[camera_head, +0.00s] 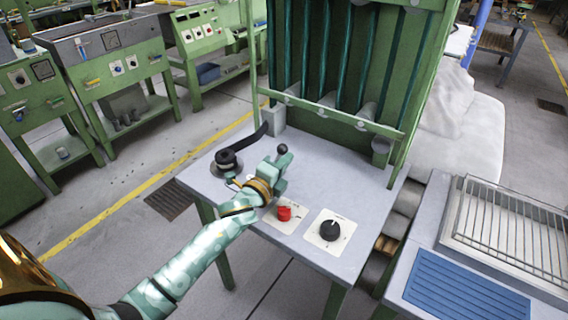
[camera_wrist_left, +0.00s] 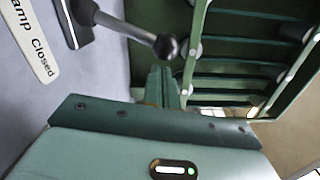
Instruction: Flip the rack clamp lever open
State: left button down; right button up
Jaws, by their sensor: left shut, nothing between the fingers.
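The clamp lever is a grey rod ending in a dark ball knob (camera_head: 282,149), standing on the table beside my left gripper. In the left wrist view the ball knob (camera_wrist_left: 166,46) and its rod (camera_wrist_left: 125,27) show clearly, next to a white label (camera_wrist_left: 30,40) reading "amp Closed". My left gripper (camera_head: 279,166) is shut and empty. Its fingertips (camera_wrist_left: 163,75) are close to the ball knob; I cannot tell whether they touch. In the head view my gripper hides the lever's base. My right gripper is in neither view.
The green rack (camera_head: 340,60) with dark slats stands at the table's back. A red knob (camera_head: 285,213) and a black dial (camera_head: 330,230) sit near the front edge. A black round fitting (camera_head: 226,160) is to the left. A wire tray (camera_head: 508,225) and blue mat (camera_head: 463,288) are at right.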

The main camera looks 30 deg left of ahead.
pick_arm(q)
jog(key=shift+r, duration=0.1)
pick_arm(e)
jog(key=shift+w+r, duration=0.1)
